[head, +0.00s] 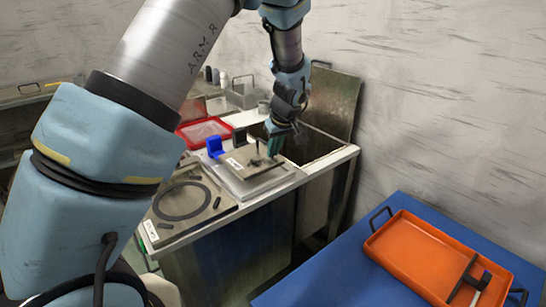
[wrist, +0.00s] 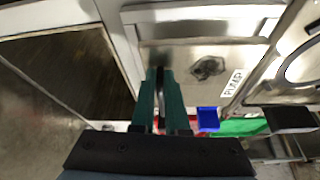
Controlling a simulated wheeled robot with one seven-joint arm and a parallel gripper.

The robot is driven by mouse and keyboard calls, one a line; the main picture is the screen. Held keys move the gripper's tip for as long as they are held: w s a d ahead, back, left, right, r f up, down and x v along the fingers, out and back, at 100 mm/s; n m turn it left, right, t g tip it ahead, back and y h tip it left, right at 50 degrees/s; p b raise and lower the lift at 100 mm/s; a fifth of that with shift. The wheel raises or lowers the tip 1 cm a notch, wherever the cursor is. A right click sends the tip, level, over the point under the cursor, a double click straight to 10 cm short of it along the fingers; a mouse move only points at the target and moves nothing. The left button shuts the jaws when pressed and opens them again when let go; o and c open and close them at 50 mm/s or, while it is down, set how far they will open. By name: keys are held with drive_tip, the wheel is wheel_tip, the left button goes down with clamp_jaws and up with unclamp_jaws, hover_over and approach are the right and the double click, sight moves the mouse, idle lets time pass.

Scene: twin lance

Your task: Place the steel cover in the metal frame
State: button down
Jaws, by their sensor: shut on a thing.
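The steel cover (head: 238,163) is a flat grey-brown plate with a white label and a dark upright piece on top. In the wrist view the cover (wrist: 188,58) shows a dark smudge and a label reading like "PUMP". The paler metal frame (head: 272,184) shows under and beyond its edge, and as a rim in the wrist view (wrist: 200,14). I cannot tell whether the cover lies inside the frame or on it. My gripper (head: 273,150), with green fingers (wrist: 160,72), is shut on a narrow dark part at the cover's near edge, probably its handle; the grip is partly hidden.
A panel with a dark ring (head: 184,203) lies left on the bench. A blue block (head: 214,147) and red tray (head: 203,132) stand behind. An open dark basin (head: 308,146) is at right. An orange tray (head: 420,256) sits on a blue table (head: 318,285) at front right.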

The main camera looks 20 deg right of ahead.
sight(274, 159)
drive_tip(key=shift+f, duration=1.4)
drive_tip(key=shift+f, duration=0.1)
drive_tip(key=c, duration=1.4)
unclamp_jaws()
drive_tip(key=shift+f, duration=0.1)
drive_tip(key=o, duration=0.5)
